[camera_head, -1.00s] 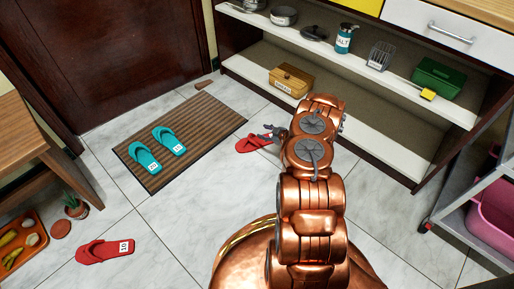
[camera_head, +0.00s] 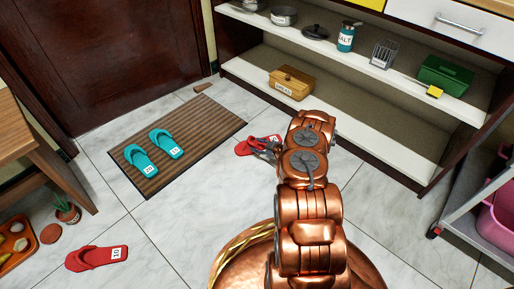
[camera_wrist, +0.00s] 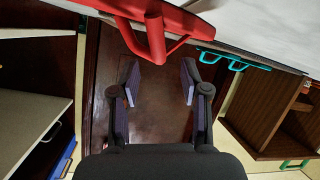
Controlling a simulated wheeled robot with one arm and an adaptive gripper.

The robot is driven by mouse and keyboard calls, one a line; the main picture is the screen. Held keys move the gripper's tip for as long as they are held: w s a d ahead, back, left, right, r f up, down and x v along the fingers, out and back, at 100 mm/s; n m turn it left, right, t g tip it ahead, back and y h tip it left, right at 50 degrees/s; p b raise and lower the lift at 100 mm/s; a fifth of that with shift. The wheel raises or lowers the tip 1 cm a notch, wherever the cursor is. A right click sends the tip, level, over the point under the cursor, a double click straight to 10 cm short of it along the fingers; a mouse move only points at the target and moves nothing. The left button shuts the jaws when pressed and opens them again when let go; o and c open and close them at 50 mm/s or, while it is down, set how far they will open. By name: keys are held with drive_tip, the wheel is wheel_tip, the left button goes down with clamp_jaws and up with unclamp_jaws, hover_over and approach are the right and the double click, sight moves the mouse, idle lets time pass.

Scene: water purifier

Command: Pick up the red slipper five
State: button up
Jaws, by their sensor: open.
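A red slipper (camera_head: 245,147) lies on the tiled floor just right of the striped mat, with a white tag whose number I cannot read. My gripper (camera_head: 266,153) is at its near right side and partly covers it. In the wrist view the fingers (camera_wrist: 160,82) are spread with nothing between them, and the red slipper (camera_wrist: 180,14) with its strap lies across the top, past the fingertips. Another red slipper (camera_head: 88,258), tagged with what looks like 10, lies at lower left.
Two teal slippers (camera_head: 140,160) rest on the striped mat (camera_head: 205,125). A low shelf (camera_head: 350,125) stands behind my arm, with a wooden box (camera_head: 291,82) on it. A grey cart (camera_head: 465,205) is at the right.

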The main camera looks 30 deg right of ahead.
drive_tip(key=shift+b+x, duration=0.45)
drive_tip(key=shift+x, duration=0.75)
clamp_jaws()
